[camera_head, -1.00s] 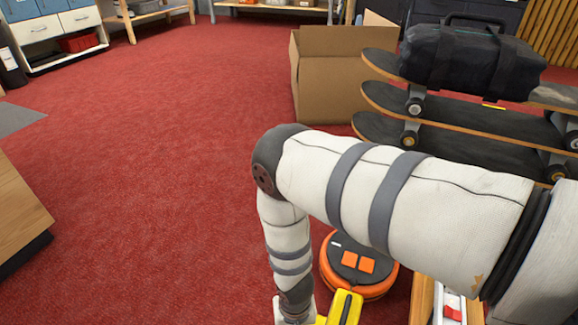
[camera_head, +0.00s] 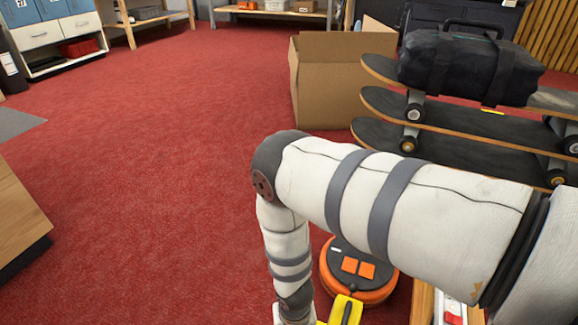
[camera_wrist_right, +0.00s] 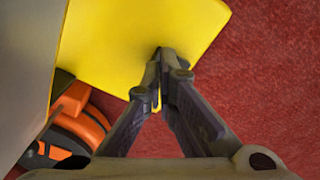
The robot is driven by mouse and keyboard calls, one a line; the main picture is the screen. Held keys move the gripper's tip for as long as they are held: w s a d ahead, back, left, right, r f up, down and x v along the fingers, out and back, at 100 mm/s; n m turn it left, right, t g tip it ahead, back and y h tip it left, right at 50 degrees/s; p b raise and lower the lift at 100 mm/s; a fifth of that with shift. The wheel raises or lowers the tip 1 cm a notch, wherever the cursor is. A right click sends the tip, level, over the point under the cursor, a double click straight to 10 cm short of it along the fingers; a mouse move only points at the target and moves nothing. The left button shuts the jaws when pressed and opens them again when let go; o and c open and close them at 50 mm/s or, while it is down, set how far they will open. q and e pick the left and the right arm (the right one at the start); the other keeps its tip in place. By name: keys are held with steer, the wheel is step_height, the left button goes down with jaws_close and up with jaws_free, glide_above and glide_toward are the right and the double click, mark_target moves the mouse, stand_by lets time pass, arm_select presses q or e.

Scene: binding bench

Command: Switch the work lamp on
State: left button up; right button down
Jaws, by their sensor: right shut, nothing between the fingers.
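A yellow thing with a dark handle (camera_head: 345,310), likely the work lamp, is cut off at the bottom edge of the head view. In the right wrist view a broad yellow surface (camera_wrist_right: 115,45), probably the same thing, fills the upper middle. My right gripper (camera_wrist_right: 162,58) is shut and empty. Its fingertips overlap the lower edge of the yellow surface; whether they touch it I cannot tell. No lamp switch can be made out. My left gripper is not in view.
A round orange and black device (camera_head: 358,270) stands beside the yellow thing and also shows in the right wrist view (camera_wrist_right: 75,125). Stacked skateboards (camera_head: 450,115) carry a black bag (camera_head: 468,65). A cardboard box (camera_head: 340,80) stands behind. The red carpet (camera_head: 150,150) is clear on the left.

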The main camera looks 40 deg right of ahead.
arm_select(q)
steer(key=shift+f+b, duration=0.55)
steer(key=shift+b, duration=0.1)
arm_select(e)
steer(key=shift+f, duration=1.1)
arm_select(q)
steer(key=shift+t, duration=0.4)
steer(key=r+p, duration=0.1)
steer(key=p, duration=0.1)
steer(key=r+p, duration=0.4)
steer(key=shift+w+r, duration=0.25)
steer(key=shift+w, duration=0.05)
arm_select(e)
step_height(320, 180, up, 9)
